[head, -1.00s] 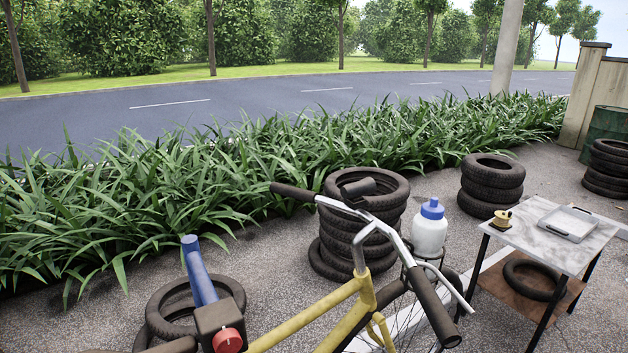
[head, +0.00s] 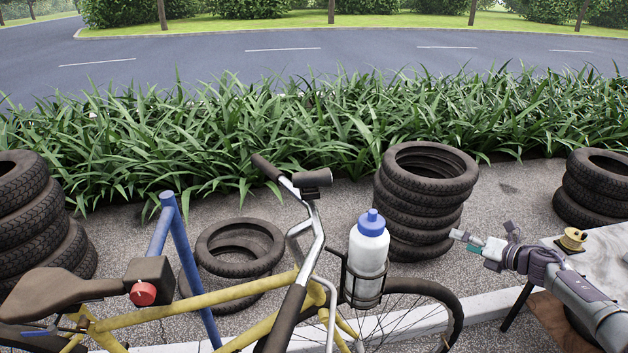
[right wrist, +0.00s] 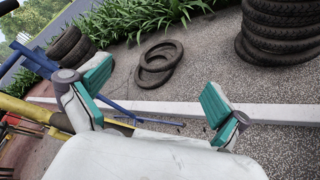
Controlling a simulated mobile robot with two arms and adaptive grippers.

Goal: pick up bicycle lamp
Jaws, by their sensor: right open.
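The bicycle lamp looks to be the short black cylinder (head: 313,178) on the handlebar of the yellow bicycle (head: 222,297), near the middle of the head view. It sits beside the black grip at the far end of the bar. My right gripper (head: 466,240) is at the right of the head view, well to the right of the lamp and apart from it. In the right wrist view its two teal-padded fingers (right wrist: 155,93) are spread wide with nothing between them. The lamp cannot be made out there. My left gripper is not in view.
A white bottle with a blue cap (head: 368,250) stands in a holder on the bicycle, between lamp and gripper. A blue post (head: 187,262) with a black clamp rises at left. Tire stacks (head: 424,205) stand behind. A table (head: 608,250) is at right.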

